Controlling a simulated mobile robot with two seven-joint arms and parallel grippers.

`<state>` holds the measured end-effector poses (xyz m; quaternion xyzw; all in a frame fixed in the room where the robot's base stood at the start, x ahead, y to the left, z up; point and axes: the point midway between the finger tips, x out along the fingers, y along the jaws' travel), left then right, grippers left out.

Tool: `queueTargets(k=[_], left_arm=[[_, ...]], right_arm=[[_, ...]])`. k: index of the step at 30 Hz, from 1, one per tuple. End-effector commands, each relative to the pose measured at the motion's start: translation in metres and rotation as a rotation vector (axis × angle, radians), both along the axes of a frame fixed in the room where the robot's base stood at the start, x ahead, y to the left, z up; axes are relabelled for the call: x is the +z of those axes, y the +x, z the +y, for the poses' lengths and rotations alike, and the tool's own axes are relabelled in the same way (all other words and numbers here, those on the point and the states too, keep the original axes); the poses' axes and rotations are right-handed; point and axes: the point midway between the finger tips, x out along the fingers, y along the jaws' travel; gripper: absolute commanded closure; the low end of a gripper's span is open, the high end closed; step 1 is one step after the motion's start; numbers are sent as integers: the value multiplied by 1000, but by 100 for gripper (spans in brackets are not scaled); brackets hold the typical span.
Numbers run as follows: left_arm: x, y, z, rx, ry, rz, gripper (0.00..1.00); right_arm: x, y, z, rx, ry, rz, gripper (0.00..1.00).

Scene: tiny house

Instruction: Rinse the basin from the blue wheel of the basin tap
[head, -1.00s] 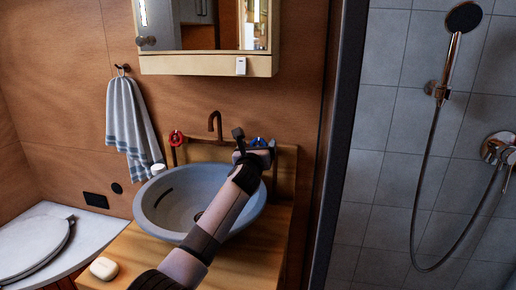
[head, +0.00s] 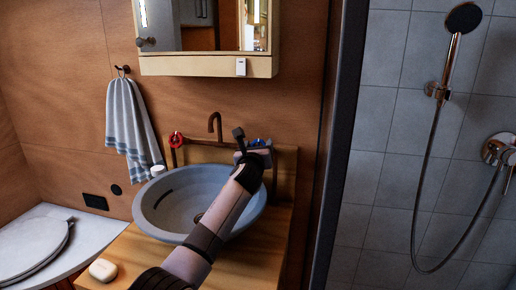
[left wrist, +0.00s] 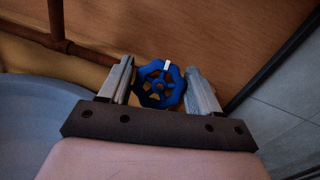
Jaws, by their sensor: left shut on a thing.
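The basin (head: 252,205) is a grey-blue bowl on a wooden counter. Its copper tap spout (head: 215,122) rises behind it, and I can make out no water flowing from it. The red wheel (head: 175,139) is at the left of the tap. The blue wheel (left wrist: 160,70) is between the two fingers of my left gripper (left wrist: 160,82) in the left wrist view, with a white mark at its top. In the head view my left gripper (head: 254,150) mostly hides the blue wheel (head: 256,141). The left gripper is shut on it. My right gripper is out of view.
A soap bar (head: 103,269) lies on the counter (head: 255,255) at the front left. A white object (head: 157,170) stands by the basin's left rim. A mirror cabinet (head: 205,65) hangs above, and a dark shower frame (head: 335,150) stands close on the right.

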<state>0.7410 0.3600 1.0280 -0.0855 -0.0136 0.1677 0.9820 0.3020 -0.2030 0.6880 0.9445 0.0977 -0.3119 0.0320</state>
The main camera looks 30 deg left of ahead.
Motion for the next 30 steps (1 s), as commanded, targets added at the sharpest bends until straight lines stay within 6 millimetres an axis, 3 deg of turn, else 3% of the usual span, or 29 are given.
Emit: queueTargets(k=[13, 30], left_arm=[[-2, 0, 0, 139, -279, -71, 67], [-1, -1, 1, 358, -714, -181, 68]], right_arm=[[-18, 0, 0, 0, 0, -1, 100], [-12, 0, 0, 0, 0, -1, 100]])
